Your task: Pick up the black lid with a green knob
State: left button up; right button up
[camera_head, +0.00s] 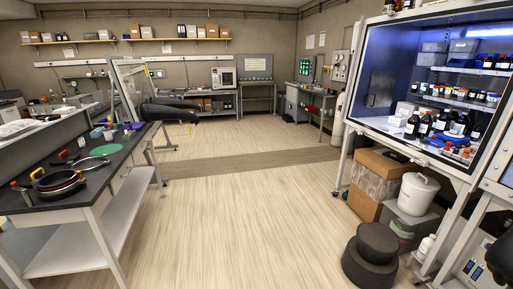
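I cannot clearly make out a black lid with a green knob. On the dark-topped bench at the left, a dark round pan-like item (60,183) lies near the front, with a yellow part at its edge. A flat green disc (104,150) lies farther back on the same bench; no black lid shows under it. Small items with red tops (63,155) stand around them, too small to tell apart. Neither of my grippers shows in the head view.
The dark bench top (130,142) stands at the left. At the right are a cabinet (378,88) with bottles, a cardboard box (365,205), a white bucket (418,194) and a black stepped stool (371,255). The floor between is clear.

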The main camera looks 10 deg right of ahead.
aim_at(425, 140)
jog(key=i+z, duration=0.1)
jog(key=i, duration=0.7)
jog(key=i+j+z, duration=0.1)
jog(key=i, duration=0.65)
jog(key=i+z, duration=0.25)
jog(key=i, duration=0.15)
jog(key=i+j+z, duration=0.1)
jog(key=i+z, duration=0.15)
jog(key=i, duration=0.15)
jog(key=i+z, duration=0.3)
jog(key=i, duration=0.15)
jog(key=i+z, duration=0.25)
jog(key=i, duration=0.2)
jog(key=i+z, duration=0.35)
jog(key=i, duration=0.2)
jog(key=i+j+z, duration=0.15)
jog(key=i+z, duration=0.15)
jog(key=i, duration=0.2)
jog(key=i+z, duration=0.3)
jog(key=z, duration=0.15)
jog(key=i+j+z, duration=0.15)
jog(key=i+z, duration=0.15)
jog(key=z, duration=0.15)
jog(key=i+j+z, duration=0.15)
jog(key=i+z, duration=0.3)
jog(key=i+j+z, duration=0.25)
jog(key=z, duration=0.25)
